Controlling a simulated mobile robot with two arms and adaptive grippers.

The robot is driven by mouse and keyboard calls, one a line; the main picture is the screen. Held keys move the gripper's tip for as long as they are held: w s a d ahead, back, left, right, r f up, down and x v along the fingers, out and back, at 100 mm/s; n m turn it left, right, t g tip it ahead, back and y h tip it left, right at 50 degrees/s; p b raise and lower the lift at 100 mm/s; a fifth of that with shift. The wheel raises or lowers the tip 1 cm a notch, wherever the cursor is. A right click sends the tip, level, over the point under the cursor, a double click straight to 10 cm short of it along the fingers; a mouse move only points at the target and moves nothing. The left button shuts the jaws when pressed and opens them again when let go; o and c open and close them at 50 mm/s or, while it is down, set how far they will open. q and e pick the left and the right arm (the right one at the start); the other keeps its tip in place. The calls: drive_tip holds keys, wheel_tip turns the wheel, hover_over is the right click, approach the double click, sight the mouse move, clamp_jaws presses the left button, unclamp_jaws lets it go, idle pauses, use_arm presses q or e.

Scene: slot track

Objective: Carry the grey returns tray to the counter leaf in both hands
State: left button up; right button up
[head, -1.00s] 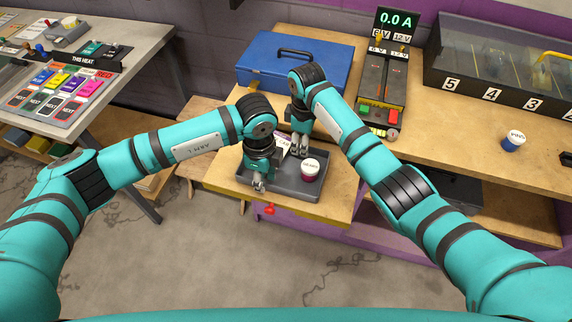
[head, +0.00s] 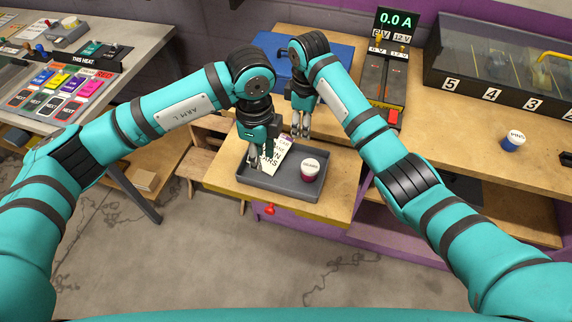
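The grey returns tray (head: 284,190) rests on a wooden counter section. It holds a white-lidded cup with a dark red lower part (head: 310,169) and a white printed card (head: 276,153). My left gripper (head: 259,162) points down over the tray's left part, beside the card; its fingers look apart and it seems to hold nothing. My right gripper (head: 301,133) points down near the tray's back edge, fingers apart and empty. Whether either gripper touches the tray is unclear. The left gripper and the card hide part of the tray's back left.
A blue case (head: 343,62) stands behind my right arm. A power supply reading 0.0 A (head: 397,25) stands right of it. A blue cup (head: 513,141) sits on the right counter. A table with coloured cards (head: 60,90) is at left. Bare floor lies in front.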

drive_tip(key=shift+r, duration=2.4)
drive_tip(key=shift+f, duration=0.1)
